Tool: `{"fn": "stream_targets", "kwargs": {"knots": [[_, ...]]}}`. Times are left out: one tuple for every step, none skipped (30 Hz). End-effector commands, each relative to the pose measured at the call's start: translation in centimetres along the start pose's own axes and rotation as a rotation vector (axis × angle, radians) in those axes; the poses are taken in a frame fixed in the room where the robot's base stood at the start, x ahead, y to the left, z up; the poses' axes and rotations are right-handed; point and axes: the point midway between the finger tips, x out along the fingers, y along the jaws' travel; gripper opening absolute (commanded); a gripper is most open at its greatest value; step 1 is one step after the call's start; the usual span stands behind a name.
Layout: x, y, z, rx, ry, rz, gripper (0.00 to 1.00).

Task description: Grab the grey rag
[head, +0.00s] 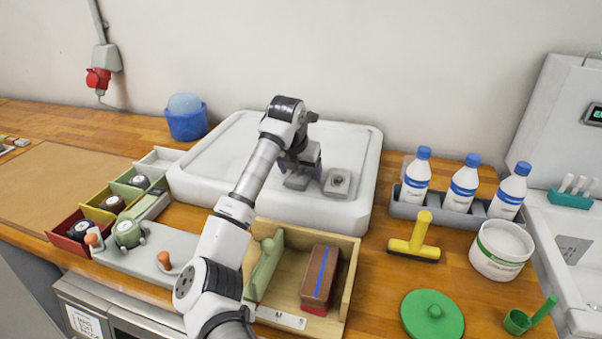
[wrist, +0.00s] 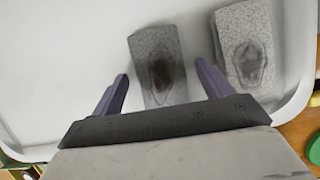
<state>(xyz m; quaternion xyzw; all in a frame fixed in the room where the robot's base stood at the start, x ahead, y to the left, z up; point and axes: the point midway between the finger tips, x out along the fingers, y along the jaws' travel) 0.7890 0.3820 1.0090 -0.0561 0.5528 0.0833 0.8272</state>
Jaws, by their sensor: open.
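Two folded grey rags with dark stains lie side by side in a white tray (head: 222,150). In the wrist view, the left grey rag (wrist: 158,45) has a dark brown stain, and the right grey rag (wrist: 238,28) has an outlined stain. My gripper (wrist: 162,70) is open, its fingers on either side of the left rag's near part. The right finger is in the gap between the rags. In the head view, my gripper (head: 302,168) is over the left rag (head: 296,183), partly hiding it. The right rag (head: 338,183) is clear. I cannot tell the gripper's height above the rag.
The tray has a raised rim. A grey bottle rack (head: 404,208) and a yellow squeegee (head: 414,238) are to the right. A blue tub (head: 186,124) stands at the back left. The tray's left part is empty.

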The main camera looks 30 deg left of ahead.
Motion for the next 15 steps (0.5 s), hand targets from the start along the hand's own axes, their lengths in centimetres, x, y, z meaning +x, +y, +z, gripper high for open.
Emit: {"fn": "stream_targets", "kwargs": {"knots": [[0.02,0.00,-0.01,0.000,0.000,0.000,0.78],[0.02,0.00,-0.01,0.000,0.000,0.000,0.78],[0.02,0.00,-0.01,0.000,0.000,0.000,0.78],[0.02,0.00,-0.01,0.000,0.000,0.000,0.76],[0.01,0.00,-0.01,0.000,0.000,0.000,0.72],[0.01,0.00,-0.01,0.000,0.000,0.000,0.66],[0.00,0.00,-0.01,0.000,0.000,0.000,0.62],[0.00,0.00,-0.01,0.000,0.000,0.000,0.59],[-0.01,0.00,0.00,0.000,0.000,0.000,0.53],[-0.01,0.00,-0.01,0.000,0.000,0.000,0.49],[-0.01,0.00,0.00,0.000,0.000,0.000,0.45],[-0.01,0.00,0.00,0.000,0.000,0.000,0.40],[-0.02,-0.01,0.00,0.000,0.000,0.000,0.36],[-0.02,-0.01,0.00,0.000,0.000,0.000,0.32],[-0.03,-0.01,0.01,0.000,0.000,0.000,0.29]]}}
